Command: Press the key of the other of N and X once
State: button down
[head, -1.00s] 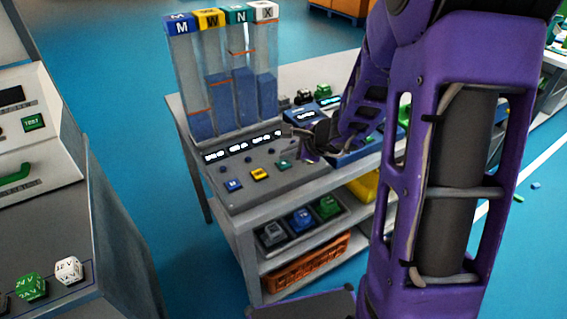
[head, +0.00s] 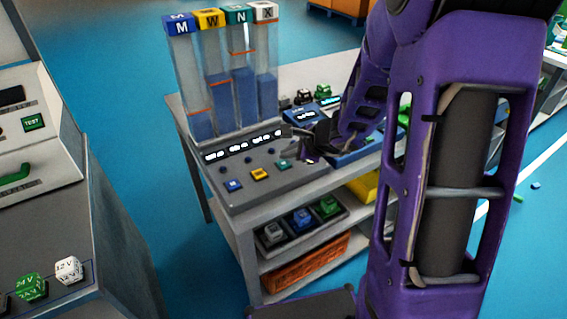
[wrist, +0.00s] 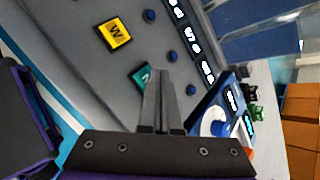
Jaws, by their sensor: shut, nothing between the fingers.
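The console (head: 245,178) has a row of keys at its front: blue M (head: 233,186), yellow W (head: 260,174) and teal N (head: 283,165). Behind stand clear columns with liquid, topped by blocks M, W, N (head: 237,14) and X (head: 264,11). My gripper (wrist: 156,72) is shut and empty. In the wrist view its fingers are just right of the teal key (wrist: 142,76), partly overlapping it; contact cannot be told. The yellow W key (wrist: 115,33) lies further up left.
Small displays (head: 243,145) and dark round knobs sit between keys and columns.

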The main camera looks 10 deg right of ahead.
aim_at(288, 165)
jog(key=shift+f, duration=0.2)
jog(key=shift+f, duration=0.25)
jog(key=shift+f, duration=0.4)
dwell(0.7)
jog(key=shift+r+p, duration=0.5)
jog(key=shift+r, duration=0.3)
jog(key=shift+r+p, duration=1.9)
jog(key=shift+r, duration=0.65)
